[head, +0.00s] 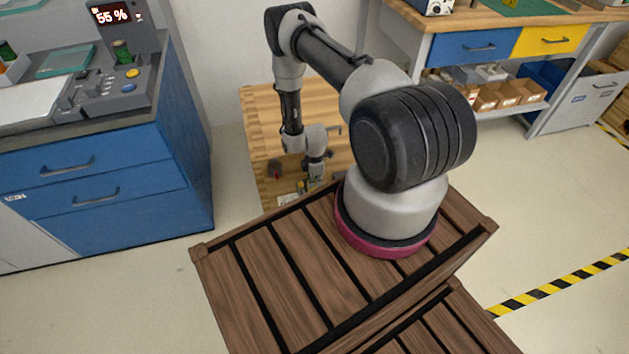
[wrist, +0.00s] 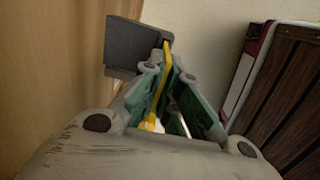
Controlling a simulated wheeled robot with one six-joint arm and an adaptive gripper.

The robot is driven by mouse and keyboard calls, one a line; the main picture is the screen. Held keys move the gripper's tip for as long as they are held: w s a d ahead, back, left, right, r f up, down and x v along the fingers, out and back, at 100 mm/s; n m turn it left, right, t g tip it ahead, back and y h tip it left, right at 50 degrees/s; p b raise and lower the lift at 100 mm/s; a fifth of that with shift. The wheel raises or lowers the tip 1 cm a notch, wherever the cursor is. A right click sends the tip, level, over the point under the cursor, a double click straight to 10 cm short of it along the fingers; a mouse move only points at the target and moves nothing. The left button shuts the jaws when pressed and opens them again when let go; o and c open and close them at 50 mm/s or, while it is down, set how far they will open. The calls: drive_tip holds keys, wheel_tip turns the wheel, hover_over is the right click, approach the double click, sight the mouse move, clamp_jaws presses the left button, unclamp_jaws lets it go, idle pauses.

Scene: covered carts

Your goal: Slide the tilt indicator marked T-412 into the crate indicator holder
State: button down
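My gripper (head: 314,173) hangs low over the pale wooden surface in the head view, where it is small. In the wrist view my gripper (wrist: 167,62) has its green-padded fingers closed in from both sides on a thin yellow piece, seen nearly edge-on, which looks like the tilt indicator (wrist: 164,82). Its marking cannot be read. A dark grey, flat-sided block (wrist: 125,45) is just beyond the fingertips to the left; I cannot tell whether it is the holder or whether the yellow piece touches it. Small yellow and grey items show below my gripper in the head view.
The pale wooden surface (head: 262,108) is bounded by the dark slatted wood in front. A blue cabinet (head: 110,185) with a control panel stands at left. A workbench (head: 480,22) with blue and yellow drawers stands at back right. Open floor lies at right.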

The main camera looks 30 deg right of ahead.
drive_tip(key=shift+f, duration=1.9)
drive_tip(key=c, duration=1.6)
unclamp_jaws()
drive_tip(key=shift+o, duration=0.2)
wheel_tip(320, 180, up, 12)
drive_tip(key=shift+s, duration=0.1)
